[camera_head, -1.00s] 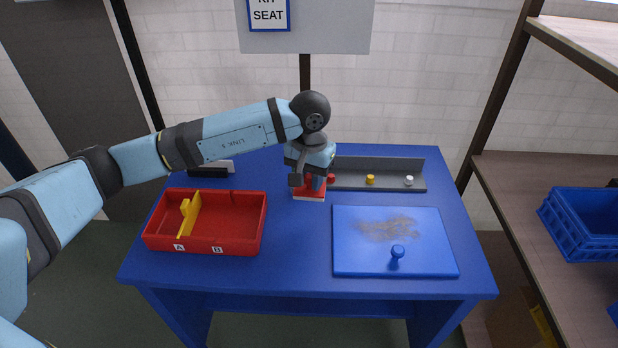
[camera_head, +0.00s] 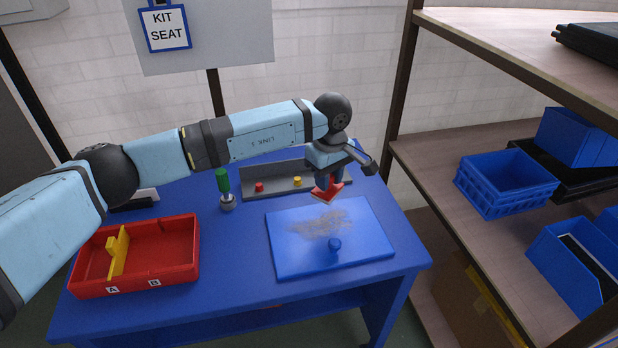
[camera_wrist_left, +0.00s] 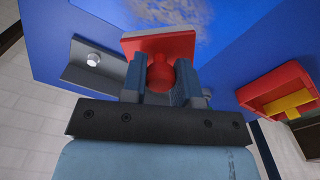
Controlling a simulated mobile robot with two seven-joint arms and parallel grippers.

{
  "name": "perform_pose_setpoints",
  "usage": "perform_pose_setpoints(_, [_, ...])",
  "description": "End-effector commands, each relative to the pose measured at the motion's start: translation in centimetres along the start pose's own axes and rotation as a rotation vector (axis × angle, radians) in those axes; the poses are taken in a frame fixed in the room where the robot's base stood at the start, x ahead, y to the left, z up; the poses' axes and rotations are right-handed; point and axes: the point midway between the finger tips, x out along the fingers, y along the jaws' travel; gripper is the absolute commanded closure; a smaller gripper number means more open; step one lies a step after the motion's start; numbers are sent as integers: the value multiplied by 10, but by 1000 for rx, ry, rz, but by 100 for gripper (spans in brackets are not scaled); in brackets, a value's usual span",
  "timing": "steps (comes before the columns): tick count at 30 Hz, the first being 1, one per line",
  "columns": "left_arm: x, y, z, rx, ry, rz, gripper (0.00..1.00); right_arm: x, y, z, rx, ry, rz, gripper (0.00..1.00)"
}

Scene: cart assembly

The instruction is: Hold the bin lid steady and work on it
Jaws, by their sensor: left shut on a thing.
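My left gripper (camera_head: 328,181) is shut on a red block tool (camera_head: 325,194) with a pale underside, above the lid's back edge. In the left wrist view the fingers close on the tool's round red knob (camera_wrist_left: 160,74), its red plate (camera_wrist_left: 158,45) facing the lid. Part of the smear shows past it. The tool looks clear of the lid, but the gap is hard to judge. My right gripper is not in view.
A red tray (camera_head: 190,262) with a yellow divider stands on the left of the table (camera_head: 235,290). A green-handled tool (camera_head: 223,184) stands upright behind it. A grey rack (camera_head: 278,184) with small coloured knobs is behind the lid. Shelves with blue bins (camera_head: 505,190) stand right.

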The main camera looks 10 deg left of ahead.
Motion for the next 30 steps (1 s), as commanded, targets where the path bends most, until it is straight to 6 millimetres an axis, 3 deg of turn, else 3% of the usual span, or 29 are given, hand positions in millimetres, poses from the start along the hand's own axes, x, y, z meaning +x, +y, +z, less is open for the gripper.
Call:
perform_pose_setpoints(14, [45, 48, 22, 4, -2, -2, 91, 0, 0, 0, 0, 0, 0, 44])
perform_pose_setpoints(30, [44, -37, -15, 2, -2, -2, 91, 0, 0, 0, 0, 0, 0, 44])
